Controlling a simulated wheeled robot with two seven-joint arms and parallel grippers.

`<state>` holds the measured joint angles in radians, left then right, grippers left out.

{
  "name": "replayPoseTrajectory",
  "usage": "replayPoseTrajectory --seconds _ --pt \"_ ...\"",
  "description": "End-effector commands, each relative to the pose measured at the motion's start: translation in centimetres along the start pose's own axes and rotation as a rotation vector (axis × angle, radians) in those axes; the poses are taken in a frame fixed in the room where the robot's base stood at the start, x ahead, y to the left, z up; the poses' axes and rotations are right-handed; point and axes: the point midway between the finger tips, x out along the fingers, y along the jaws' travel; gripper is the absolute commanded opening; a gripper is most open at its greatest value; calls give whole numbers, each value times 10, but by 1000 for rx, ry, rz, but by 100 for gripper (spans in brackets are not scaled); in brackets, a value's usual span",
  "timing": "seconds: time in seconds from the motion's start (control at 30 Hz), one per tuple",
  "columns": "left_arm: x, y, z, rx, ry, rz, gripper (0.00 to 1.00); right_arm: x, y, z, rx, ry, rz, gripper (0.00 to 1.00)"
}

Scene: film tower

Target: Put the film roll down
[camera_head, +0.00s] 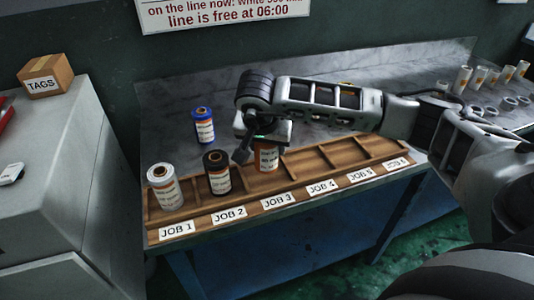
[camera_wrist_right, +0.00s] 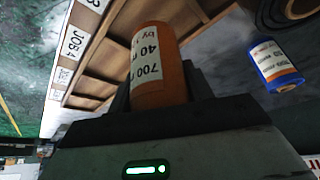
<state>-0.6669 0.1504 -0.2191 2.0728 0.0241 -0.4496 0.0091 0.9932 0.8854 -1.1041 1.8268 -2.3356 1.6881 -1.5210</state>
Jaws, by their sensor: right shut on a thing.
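The same roll also shows in the wrist view (camera_wrist_right: 158,62), between the dark fingers. I cannot tell whether its base touches the tray floor, as the angle hides it. A white roll (camera_head: 165,186) stands at JOB 1 and a black roll (camera_head: 217,173) at JOB 2. My left gripper is not in view.
A blue roll (camera_head: 203,126) stands on the grey bench behind the tray. The sections at JOB 4 to JOB 6 look empty. Several small rolls (camera_head: 463,78) stand at the bench's far right. A TAGS box (camera_head: 46,75) sits on the left cabinet.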

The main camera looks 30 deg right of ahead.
Motion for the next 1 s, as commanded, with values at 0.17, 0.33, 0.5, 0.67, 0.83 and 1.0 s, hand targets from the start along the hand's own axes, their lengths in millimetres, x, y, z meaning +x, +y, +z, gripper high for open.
replayPoseTrajectory --seconds 0.17,0.33,0.5,0.67,0.83,1.0 --pt "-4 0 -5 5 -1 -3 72 20 0 7 -2 -3 5 23" --pt "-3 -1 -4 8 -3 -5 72 32 -1 11 0 1 0 23" --pt "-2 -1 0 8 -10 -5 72 32 -1 11 1 1 0 23" --pt "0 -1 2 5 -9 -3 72 35 -1 13 0 0 1 62" --pt "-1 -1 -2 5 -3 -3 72 35 -1 13 0 0 1 72" --pt "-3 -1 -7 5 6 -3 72 34 -1 12 0 0 2 72"
